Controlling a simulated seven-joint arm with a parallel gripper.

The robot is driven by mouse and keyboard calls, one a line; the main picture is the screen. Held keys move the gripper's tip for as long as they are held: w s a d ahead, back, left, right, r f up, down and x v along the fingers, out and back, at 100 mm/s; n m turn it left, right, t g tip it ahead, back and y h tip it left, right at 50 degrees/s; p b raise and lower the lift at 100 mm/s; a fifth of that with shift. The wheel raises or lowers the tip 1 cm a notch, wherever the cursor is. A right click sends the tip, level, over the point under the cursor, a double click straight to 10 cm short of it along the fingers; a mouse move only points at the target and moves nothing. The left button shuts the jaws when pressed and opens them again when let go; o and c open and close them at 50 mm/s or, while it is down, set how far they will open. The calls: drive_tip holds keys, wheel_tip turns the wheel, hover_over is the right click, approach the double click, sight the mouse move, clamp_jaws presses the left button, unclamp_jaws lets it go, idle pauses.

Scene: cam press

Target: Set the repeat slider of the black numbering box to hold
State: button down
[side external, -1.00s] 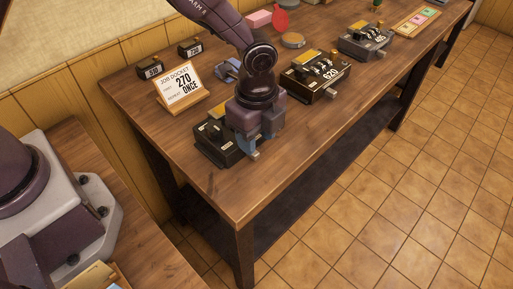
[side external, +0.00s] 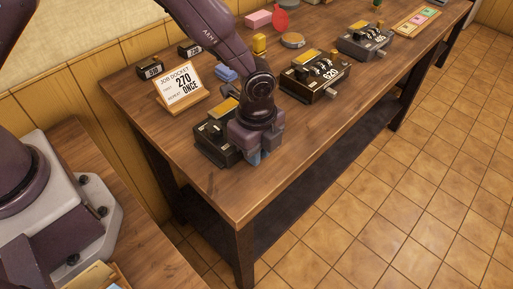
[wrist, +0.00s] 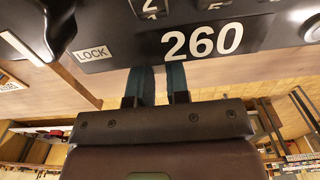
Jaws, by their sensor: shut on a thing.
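The black numbering box (side external: 212,143) stands at the near left of the table, partly hidden by my gripper. In the wrist view the front of this box (wrist: 115,58) carries the number 260 and a white LOCK label (wrist: 92,53). My gripper (wrist: 160,70) has its two blue fingers close together at the lower edge of that front, below the 260. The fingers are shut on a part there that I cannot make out. I cannot read the repeat slider's setting. In the side view my gripper (side external: 256,155) is low at the box's front right.
A job docket (side external: 180,85) reading 270 ONCE stands behind the box. A second numbering box (side external: 315,78) showing 620 and a grey one (side external: 366,40) stand farther right. Two small black blocks (side external: 150,69) (side external: 190,51) sit at the back. The table's front edge is close to my gripper.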

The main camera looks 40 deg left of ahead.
drive_tip(key=shift+w, duration=3.3)
drive_tip(key=c, duration=1.1)
unclamp_jaws()
wheel_tip(320, 180, up, 13)
